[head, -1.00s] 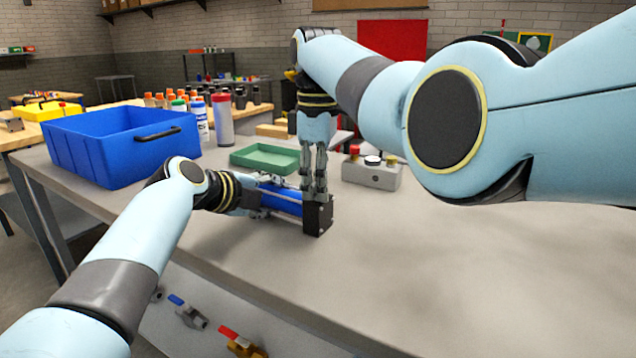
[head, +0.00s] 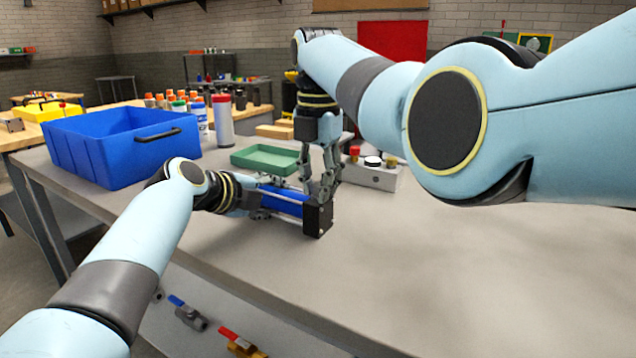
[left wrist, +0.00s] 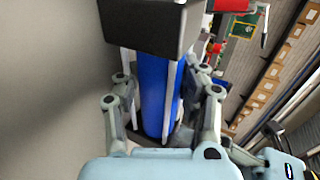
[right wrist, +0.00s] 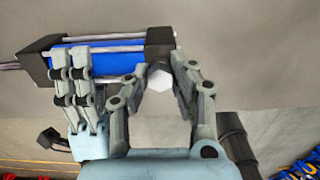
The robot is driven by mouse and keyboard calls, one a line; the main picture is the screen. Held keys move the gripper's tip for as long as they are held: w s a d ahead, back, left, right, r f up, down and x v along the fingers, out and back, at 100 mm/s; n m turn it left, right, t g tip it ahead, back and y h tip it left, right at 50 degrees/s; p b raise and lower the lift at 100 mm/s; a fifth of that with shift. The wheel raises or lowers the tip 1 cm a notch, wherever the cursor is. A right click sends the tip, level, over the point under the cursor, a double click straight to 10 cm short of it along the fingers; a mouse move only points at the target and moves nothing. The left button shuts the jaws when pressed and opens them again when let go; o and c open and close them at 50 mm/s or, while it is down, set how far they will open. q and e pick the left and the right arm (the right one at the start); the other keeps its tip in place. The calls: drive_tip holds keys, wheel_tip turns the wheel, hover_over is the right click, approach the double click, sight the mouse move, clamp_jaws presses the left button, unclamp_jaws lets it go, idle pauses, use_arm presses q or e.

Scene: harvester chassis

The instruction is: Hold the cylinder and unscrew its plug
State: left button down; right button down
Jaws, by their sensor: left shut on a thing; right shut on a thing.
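The cylinder (head: 283,202) has a blue body with metal rods and black end blocks, and lies on its side on the grey table. It also shows in the left wrist view (left wrist: 156,95) and the right wrist view (right wrist: 90,61). My left gripper (head: 258,203) is shut around the blue body; its fingers (right wrist: 75,60) also show in the right wrist view. My right gripper (head: 318,193) points down at the black end block (head: 318,216). Its fingertips close on a pale hexagonal plug (right wrist: 158,78) beside that block.
A green tray (head: 265,170) lies behind the cylinder. A grey box with buttons (head: 372,176) stands behind to the right. A blue bin (head: 85,155) and several bottles stand at the left and back. The table at the right is clear.

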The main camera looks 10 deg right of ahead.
sight(318, 184)
use_arm(q)
drive_tip(key=shift+f, duration=0.2)
use_arm(e)
drive_tip(key=shift+r, duration=0.25)
drive_tip(key=shift+r, duration=0.9)
drive_tip(key=shift+r, duration=2)
use_arm(q)
drive_tip(key=c, duration=0.7)
unclamp_jaws()
drive_tip(key=shift+r, duration=0.1)
drive_tip(key=shift+o, duration=0.2)
